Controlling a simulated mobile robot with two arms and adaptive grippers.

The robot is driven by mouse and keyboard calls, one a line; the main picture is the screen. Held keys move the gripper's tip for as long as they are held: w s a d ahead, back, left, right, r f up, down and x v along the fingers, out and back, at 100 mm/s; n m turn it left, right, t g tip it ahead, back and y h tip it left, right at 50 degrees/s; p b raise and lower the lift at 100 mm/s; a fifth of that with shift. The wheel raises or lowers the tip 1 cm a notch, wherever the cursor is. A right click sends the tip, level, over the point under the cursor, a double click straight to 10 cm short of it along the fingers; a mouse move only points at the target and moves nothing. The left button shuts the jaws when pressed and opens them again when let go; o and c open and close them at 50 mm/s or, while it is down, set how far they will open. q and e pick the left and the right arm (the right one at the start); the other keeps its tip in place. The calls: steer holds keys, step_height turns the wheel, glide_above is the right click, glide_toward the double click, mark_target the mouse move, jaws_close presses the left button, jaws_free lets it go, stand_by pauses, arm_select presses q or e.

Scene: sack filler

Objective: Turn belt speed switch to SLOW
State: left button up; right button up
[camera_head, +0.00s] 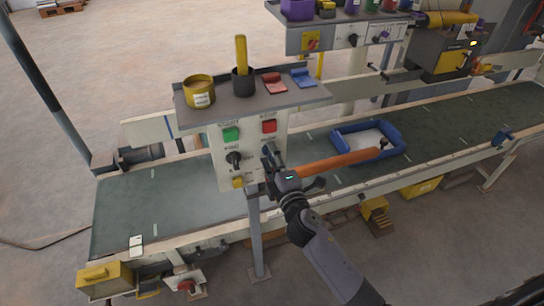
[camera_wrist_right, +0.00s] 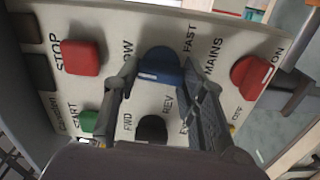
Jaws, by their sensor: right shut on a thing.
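The belt speed switch is a blue knob (camera_wrist_right: 160,62) on the grey-white control panel (camera_head: 250,142). The wrist view shows FAST printed to its upper right and a partly hidden label ending in "OW" to its left. My right gripper (camera_wrist_right: 161,80) is shut on the blue knob, one finger on each side. In the head view my right gripper (camera_head: 268,160) covers the knob at the panel's right side. I cannot tell for sure which label the knob points to. My left gripper is not in view.
Near the switch are a black FWD/REV knob (camera_wrist_right: 152,128), a red MAINS knob (camera_wrist_right: 254,76), a red STOP button (camera_wrist_right: 83,57) and a green START button (camera_wrist_right: 89,121). A shelf (camera_head: 225,112) with cups overhangs the panel. The conveyor carries a blue tray (camera_head: 395,152); an orange bar (camera_head: 340,163) shows nearby.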

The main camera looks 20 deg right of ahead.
steer(key=shift+n, duration=0.6)
steer(key=o, duration=1.2)
steer(key=shift+c, duration=0.2)
steer(key=s, duration=1.2)
steer(key=shift+d, duration=0.2)
steer(key=shift+f, duration=0.15)
